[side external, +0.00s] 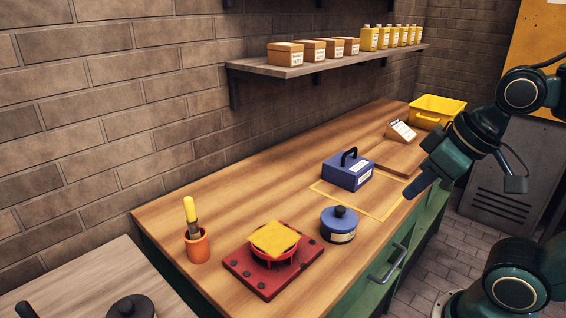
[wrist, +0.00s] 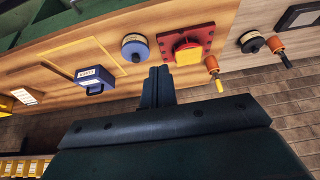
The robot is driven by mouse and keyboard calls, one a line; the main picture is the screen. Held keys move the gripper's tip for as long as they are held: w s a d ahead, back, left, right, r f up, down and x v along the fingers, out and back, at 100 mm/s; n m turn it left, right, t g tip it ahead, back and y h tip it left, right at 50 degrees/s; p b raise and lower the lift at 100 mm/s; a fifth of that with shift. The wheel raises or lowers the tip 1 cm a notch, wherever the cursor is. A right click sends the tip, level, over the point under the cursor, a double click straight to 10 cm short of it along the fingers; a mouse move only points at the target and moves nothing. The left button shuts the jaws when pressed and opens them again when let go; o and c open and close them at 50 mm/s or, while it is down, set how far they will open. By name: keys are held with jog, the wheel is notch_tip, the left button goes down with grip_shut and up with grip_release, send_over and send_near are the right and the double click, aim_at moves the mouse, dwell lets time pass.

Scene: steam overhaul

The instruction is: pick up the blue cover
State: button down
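A round blue cover (side external: 338,225) with a dark knob and a pale label stands on the wooden bench, near its front edge. It also shows in the wrist view (wrist: 135,47). A blue box (side external: 348,172) with a black handle stands behind it, by a yellow outlined area; it shows in the wrist view too (wrist: 95,78). My gripper (side external: 410,194) is above the bench's front side, to the right of the round cover and apart from it. In the wrist view its two fingers (wrist: 158,70) lie together, with nothing visible between them.
A red plate (side external: 265,284) with a yellow-topped red fitting stands left of the round cover. An orange cup (side external: 197,246) holds a yellow-handled tool. A yellow bin (side external: 437,110) is at the far end. A wall shelf (side external: 310,66) carries boxes and bottles.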

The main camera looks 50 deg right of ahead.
jog(key=c, duration=2.1)
grip_release()
jog(key=o, duration=0.6)
jog(key=shift+r, duration=0.1)
jog(key=w+d+r+m+g, duration=0.1)
jog(key=w+d+r+m, duration=0.25)
jog(key=w, duration=0.35)
jog(key=w+d+r+m+g, duration=0.1)
jog(key=w+d+r+m, duration=0.15)
jog(key=w+d, duration=0.4)
jog(key=w+d+r+m+g, duration=0.1)
jog(key=w+d+r+m, duration=0.2)
jog(key=w, duration=0.6)
jog(key=w+d+f+m+g, duration=0.1)
jog(key=w+d+f+m, duration=0.2)
jog(key=d, duration=0.4)
jog(key=w+d+f+m, duration=0.3)
jog(key=d+f, duration=0.3)
jog(key=d, duration=0.2)
jog(key=w+d+f+m+g, duration=0.1)
jog(key=w+d+f+m, duration=0.2)
jog(key=d, duration=0.4)
jog(key=shift+w+d+f+g, duration=0.3)
jog(key=shift+d+f, duration=0.1)
jog(key=shift+f, duration=0.25)
